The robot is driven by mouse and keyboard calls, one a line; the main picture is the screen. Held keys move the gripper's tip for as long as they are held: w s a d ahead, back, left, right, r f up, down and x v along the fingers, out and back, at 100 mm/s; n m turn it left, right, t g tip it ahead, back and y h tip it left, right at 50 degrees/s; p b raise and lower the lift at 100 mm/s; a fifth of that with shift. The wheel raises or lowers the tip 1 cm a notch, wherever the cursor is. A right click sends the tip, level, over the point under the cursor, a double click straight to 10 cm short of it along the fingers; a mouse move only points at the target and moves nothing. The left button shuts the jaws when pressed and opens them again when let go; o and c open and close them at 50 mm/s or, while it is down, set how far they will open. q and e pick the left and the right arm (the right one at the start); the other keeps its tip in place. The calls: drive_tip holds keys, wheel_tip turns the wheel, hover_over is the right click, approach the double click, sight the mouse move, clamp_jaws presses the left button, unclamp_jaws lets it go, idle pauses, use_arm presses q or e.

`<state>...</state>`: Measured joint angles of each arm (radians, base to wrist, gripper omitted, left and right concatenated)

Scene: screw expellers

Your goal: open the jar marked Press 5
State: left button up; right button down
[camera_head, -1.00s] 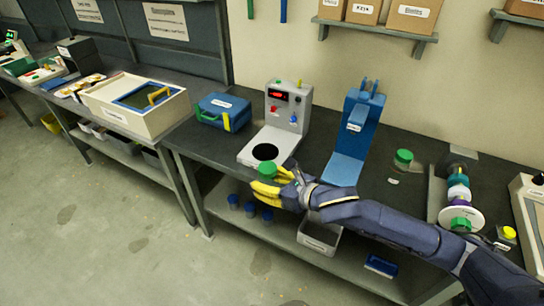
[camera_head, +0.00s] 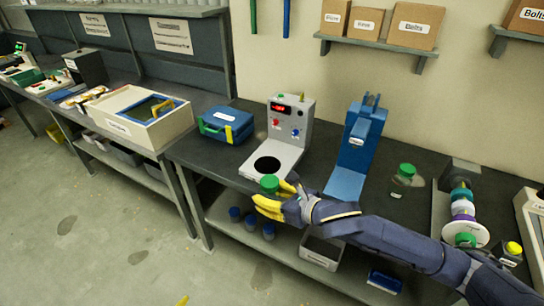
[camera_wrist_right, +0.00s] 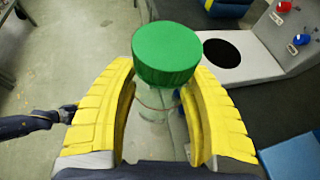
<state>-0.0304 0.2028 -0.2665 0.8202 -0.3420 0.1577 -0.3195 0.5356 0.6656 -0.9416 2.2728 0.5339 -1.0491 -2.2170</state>
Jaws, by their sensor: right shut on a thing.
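My right gripper (camera_head: 270,199) has its yellow fingers shut around a clear jar with a green lid (camera_head: 269,184). In the right wrist view the green lid (camera_wrist_right: 166,54) stands above the fingers, on the jar, and the clear body (camera_wrist_right: 152,105) is between them. The jar is held roughly upright in front of the bench's front edge. No label on it can be read. A second clear jar with a green lid (camera_head: 403,175) stands on the bench at right. My left gripper (camera_wrist_right: 68,112) shows small at the left of the wrist view; its fingers cannot be made out.
A grey device (camera_head: 289,128) with a black disc on its base stands behind the held jar. A blue stand (camera_head: 354,150) is right of it. A blue case (camera_head: 226,124) lies left. Several blue-lidded jars (camera_head: 251,222) stand on the lower shelf.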

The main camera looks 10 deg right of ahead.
use_arm(q)
drive_tip(key=w+d+r+m+t+h, duration=0.2)
drive_tip(key=w+r+m+t+h, duration=0.35)
drive_tip(key=w+r, duration=1.45)
drive_tip(key=w+d+r+m+g+h, duration=0.1)
drive_tip(key=w+d+r+m+h, duration=0.15)
drive_tip(key=r+m, duration=0.4)
drive_tip(key=w+d+r+m+h, duration=0.2)
drive_tip(key=w+d+r+m, duration=0.15)
drive_tip(key=r, duration=0.65)
drive_tip(key=w+d+r+m+g+h, duration=0.1)
drive_tip(key=w+d+r+m+h, duration=0.15)
drive_tip(key=r+m, duration=0.45)
drive_tip(key=s+d+r+m+g+h, duration=0.2)
drive_tip(key=d+r+m+g, duration=0.4)
drive_tip(key=d+r+m, duration=0.3)
drive_tip(key=s+d+r+m+g+h, duration=0.25)
drive_tip(key=d+r+m+g, duration=0.35)
drive_tip(key=d+r+m, duration=0.45)
wheel_tip(320, 180, up, 7)
drive_tip(key=m+g+y, duration=0.1)
drive_tip(key=m+y, duration=1.8)
drive_tip(key=m, duration=0.2)
hover_over(272, 180)
drive_tip(key=shift+s+f, duration=0.1)
drive_tip(key=shift+f, duration=0.1)
drive_tip(key=shift+m, duration=0.3)
drive_tip(key=shift+f, duration=3.85)
